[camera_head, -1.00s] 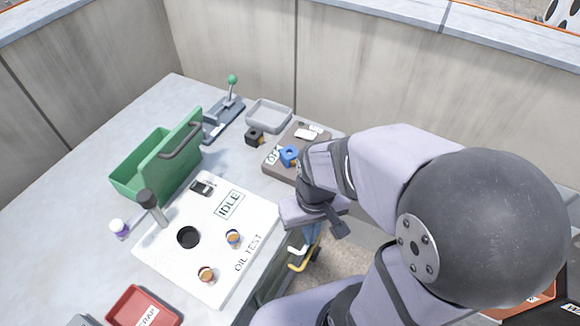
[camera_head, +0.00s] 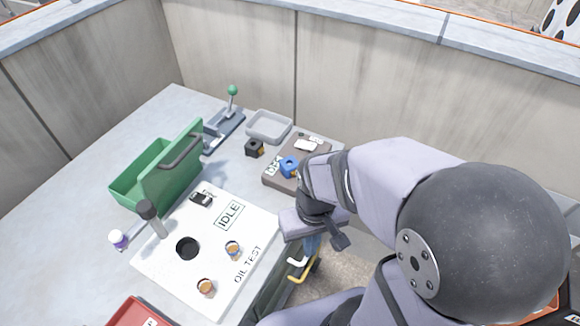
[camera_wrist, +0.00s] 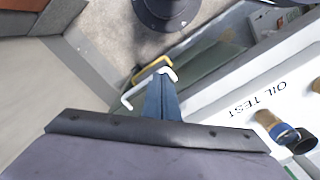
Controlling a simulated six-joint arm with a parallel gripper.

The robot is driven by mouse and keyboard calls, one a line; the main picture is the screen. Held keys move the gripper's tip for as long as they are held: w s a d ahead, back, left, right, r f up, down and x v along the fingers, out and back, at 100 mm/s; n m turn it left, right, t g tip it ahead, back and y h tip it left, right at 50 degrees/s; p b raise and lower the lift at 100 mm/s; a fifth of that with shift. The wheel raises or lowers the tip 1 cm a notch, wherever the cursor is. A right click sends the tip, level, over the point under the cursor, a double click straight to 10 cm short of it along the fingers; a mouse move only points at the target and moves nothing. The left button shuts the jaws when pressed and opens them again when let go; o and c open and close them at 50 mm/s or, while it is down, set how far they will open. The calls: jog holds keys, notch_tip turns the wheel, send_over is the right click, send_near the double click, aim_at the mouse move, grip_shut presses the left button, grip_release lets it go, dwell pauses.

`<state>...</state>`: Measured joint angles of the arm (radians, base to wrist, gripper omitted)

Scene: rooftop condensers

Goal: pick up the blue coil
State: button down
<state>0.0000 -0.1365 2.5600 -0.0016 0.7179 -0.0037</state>
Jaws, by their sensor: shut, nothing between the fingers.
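The blue coil (camera_head: 289,167) sits on a dark brown block-like stand (camera_head: 272,181) at the back right of the bench, close to my arm's wrist in the head view. It does not show in the wrist view. My gripper (camera_head: 312,247) hangs below my wrist beyond the bench's right edge, lower than the coil and apart from it. In the wrist view my gripper's blue fingers (camera_wrist: 161,90) are together with nothing between them.
A white OIL TEST board (camera_head: 190,270) bears cups and a dark hole. A green bin (camera_head: 127,187), a grey tray (camera_head: 268,136), a black block (camera_head: 254,148) and a green-knobbed lever (camera_head: 232,91) stand behind. White and yellow hooks (camera_wrist: 152,68) are near my fingers.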

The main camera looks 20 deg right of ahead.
jog(key=c, duration=2.4)
grip_release()
jog(key=shift+c, duration=0.2)
jog(key=o, duration=1.3)
